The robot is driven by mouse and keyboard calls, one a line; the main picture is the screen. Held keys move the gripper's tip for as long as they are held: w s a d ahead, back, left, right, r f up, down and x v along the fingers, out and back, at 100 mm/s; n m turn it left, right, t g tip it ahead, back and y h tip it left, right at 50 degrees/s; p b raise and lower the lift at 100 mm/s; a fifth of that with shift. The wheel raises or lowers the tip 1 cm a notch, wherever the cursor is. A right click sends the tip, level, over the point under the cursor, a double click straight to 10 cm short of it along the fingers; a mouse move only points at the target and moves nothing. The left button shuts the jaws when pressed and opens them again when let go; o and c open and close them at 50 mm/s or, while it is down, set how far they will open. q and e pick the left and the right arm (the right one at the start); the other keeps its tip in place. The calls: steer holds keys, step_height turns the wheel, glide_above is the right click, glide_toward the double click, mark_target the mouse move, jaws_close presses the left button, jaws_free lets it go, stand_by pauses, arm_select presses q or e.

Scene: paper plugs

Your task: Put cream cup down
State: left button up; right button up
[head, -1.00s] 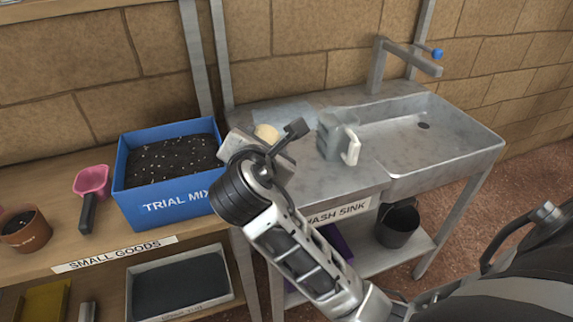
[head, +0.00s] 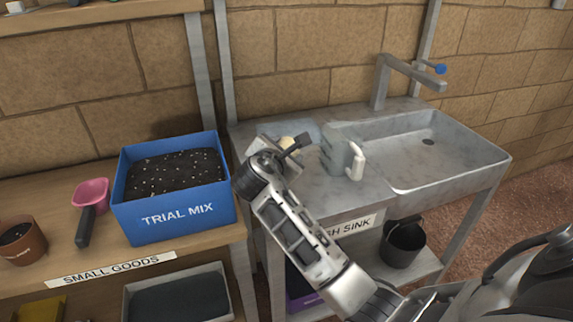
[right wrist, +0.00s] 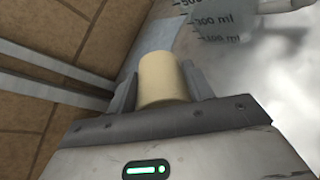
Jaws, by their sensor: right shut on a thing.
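The cream cup (head: 289,144) shows partly behind my right gripper (head: 287,147) in the head view, above the left part of the metal sink counter (head: 325,185). In the right wrist view the cream cup (right wrist: 162,80) stands between the two fingers of my right gripper (right wrist: 162,92), which is shut on it. I cannot tell whether the cup's base touches the counter. My left gripper is not in view.
A clear measuring jug (head: 338,150) with a pale handle stands just right of the cup. The sink basin (head: 430,150) and tap (head: 405,72) lie farther right. A blue soil box (head: 172,215) stands on the wooden shelf at left. Counter in front of the jug is bare.

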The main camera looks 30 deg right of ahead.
steer(key=shift+w+d+f, duration=0.15)
steer(key=shift+f, duration=0.1)
steer(key=shift+w+d+f, duration=0.15)
steer(key=shift+f, duration=1.6)
steer(key=o, duration=1)
steer(key=shift+f, duration=0.15)
steer(key=shift+r, duration=0.2)
steer(key=v, duration=1.2)
